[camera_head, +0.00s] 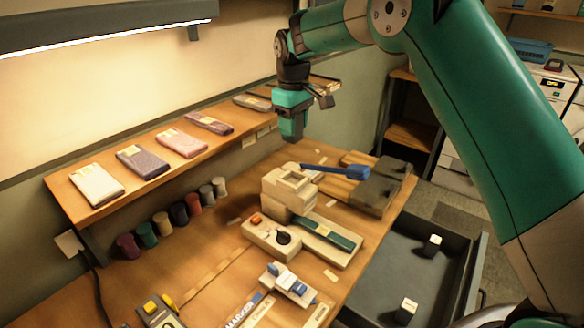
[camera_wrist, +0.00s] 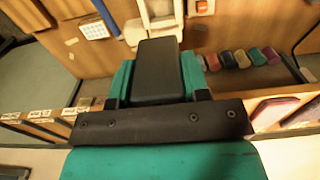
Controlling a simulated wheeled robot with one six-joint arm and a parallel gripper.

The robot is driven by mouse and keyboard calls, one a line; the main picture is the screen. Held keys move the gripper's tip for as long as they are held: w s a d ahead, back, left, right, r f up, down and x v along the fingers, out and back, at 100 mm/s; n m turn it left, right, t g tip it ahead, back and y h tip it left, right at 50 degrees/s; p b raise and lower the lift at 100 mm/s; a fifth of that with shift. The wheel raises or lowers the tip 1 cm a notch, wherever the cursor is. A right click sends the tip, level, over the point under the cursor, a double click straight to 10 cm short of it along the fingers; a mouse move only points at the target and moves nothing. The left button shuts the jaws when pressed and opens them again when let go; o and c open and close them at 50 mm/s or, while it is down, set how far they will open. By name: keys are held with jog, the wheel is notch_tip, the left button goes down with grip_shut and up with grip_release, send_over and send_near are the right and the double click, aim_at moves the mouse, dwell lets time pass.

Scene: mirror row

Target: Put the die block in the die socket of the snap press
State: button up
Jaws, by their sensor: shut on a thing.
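My gripper (camera_head: 291,128) hangs pointing down, above and behind the cream snap press (camera_head: 286,192), clear of the table. In the wrist view the green fingers of my gripper (camera_wrist: 158,62) are shut on a dark grey block (camera_wrist: 157,82), which I take to be the die block. In the head view the held block is hard to tell from the fingers. The press has a blue lever (camera_head: 338,172) reaching right. Part of a cream body also shows at the top of the wrist view (camera_wrist: 160,14). I cannot make out the die socket clearly.
A shelf (camera_head: 75,203) with several flat packs runs along the wall, with several coloured spools (camera_head: 178,213) below it. A cream box with a knob (camera_head: 272,238) stands in front of the press. An open dark drawer (camera_head: 400,262) at right holds two pale cubes.

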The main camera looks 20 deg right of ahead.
aim_at(293, 171)
notch_tip(293, 171, down, 14)
jog(key=p, duration=0.3)
jog(key=shift+r, duration=0.25)
jog(key=shift+f, duration=0.1)
jog(key=shift+f, duration=0.15)
jog(key=o, duration=1)
jog(key=shift+o, duration=0.2)
notch_tip(293, 171, up, 12)
jog(key=b, duration=0.3)
jog(key=shift+b, duration=0.4)
jog(key=s+a+r+y, duration=0.15)
jog(key=s+r, duration=0.35)
jog(key=s, duration=0.6)
jog(key=s+a+r+y, duration=0.15)
jog(key=s+r, duration=0.25)
jog(key=s, duration=0.7)
jog(key=s+a+f+y, duration=0.1)
jog(key=s, duration=1.6)
jog(key=shift+a, duration=0.3)
